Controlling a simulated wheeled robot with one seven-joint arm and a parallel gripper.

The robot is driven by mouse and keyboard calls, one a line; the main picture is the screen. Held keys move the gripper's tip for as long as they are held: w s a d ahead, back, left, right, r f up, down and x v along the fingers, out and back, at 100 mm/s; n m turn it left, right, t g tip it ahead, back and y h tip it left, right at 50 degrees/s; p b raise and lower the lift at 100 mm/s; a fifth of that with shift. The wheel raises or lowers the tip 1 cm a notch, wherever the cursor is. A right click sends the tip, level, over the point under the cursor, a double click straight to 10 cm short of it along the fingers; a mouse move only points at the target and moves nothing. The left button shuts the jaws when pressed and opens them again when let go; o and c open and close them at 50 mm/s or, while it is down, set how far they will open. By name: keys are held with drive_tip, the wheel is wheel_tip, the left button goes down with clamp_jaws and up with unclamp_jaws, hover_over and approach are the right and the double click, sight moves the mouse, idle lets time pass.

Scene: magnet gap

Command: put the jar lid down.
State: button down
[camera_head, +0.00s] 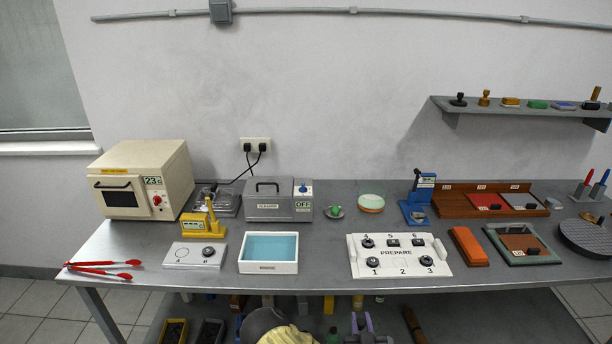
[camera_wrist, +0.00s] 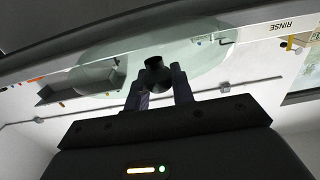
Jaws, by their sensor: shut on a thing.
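In the wrist view, my gripper (camera_wrist: 158,80) is shut on the black knob of the jar lid (camera_wrist: 205,62). The lid is a wide, pale green, see-through disc, and the room shows through it. The tabletop's edge crosses the picture behind it. I cannot pick out the held lid in the head view, nor any jar that it clearly belongs to.
The steel table (camera_head: 325,284) is crowded. A white tray of blue liquid (camera_head: 269,248), a white PREPARE board (camera_head: 402,261) and red tongs (camera_head: 104,268) lie towards its front. Bare metal shows between the tray and the board. A grey box (camera_head: 277,205) stands behind.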

drive_tip(key=shift+f, duration=0.4)
drive_tip(key=s+f, duration=0.4)
drive_tip(key=f, duration=0.1)
drive_tip(key=shift+s+f, duration=0.2)
drive_tip(key=shift+f, duration=0.05)
idle(0.6)
idle(0.5)
idle(1.6)
